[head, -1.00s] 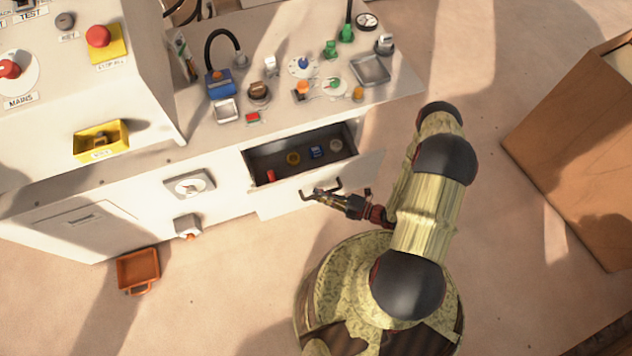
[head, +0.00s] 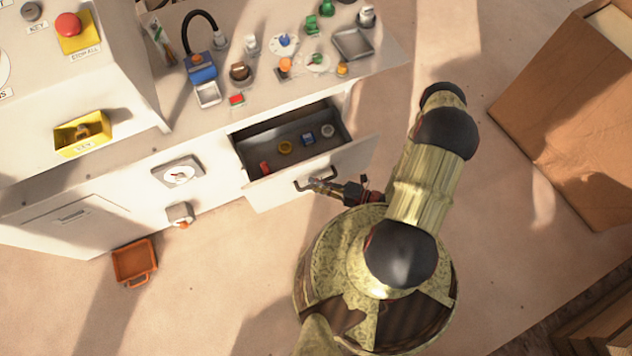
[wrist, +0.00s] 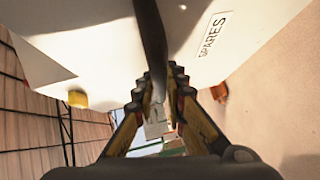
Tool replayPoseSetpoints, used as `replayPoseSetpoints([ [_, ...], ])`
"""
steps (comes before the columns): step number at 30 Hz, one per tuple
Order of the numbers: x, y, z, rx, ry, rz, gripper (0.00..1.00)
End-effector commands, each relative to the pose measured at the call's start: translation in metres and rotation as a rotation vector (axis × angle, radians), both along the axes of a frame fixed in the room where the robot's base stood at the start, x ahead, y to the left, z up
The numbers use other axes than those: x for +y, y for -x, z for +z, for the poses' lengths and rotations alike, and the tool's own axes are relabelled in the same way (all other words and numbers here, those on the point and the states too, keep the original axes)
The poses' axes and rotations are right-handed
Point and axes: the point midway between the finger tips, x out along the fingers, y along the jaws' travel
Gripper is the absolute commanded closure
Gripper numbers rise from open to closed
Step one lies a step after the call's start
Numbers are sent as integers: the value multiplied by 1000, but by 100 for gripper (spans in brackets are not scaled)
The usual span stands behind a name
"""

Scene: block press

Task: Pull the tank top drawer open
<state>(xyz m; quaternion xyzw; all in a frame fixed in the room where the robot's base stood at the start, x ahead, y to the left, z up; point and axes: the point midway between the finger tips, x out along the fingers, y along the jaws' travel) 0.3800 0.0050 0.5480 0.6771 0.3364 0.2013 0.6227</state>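The drawer (head: 352,158) in the white cabinet stands open, its grey inside showing several small parts. Its dark bar handle (head: 300,184) is on the front. My gripper (head: 316,185) is at that handle, in front of the drawer. In the wrist view the dark handle bar (wrist: 152,38) runs between the two fingers, which close in on it from both sides. The wrist view also shows a SPARES label (wrist: 212,35) on the white front. The exact finger contact is partly hidden by the bar.
A cabinet top (head: 375,62) with several knobs and plugs lies above the drawer. An orange bin (head: 134,262) stands on the floor at left. A large brown box (head: 560,110) stands at right. The floor between box and cabinet is clear.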

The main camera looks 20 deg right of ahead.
Motion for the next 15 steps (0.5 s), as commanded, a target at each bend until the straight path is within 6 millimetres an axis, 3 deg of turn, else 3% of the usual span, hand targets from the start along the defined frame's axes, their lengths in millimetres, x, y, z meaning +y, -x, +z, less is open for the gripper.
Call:
replayPoseSetpoints([
  [8,0,0,0,-1,0,1,71],
  [15,0,0,0,-1,0,1,70],
])
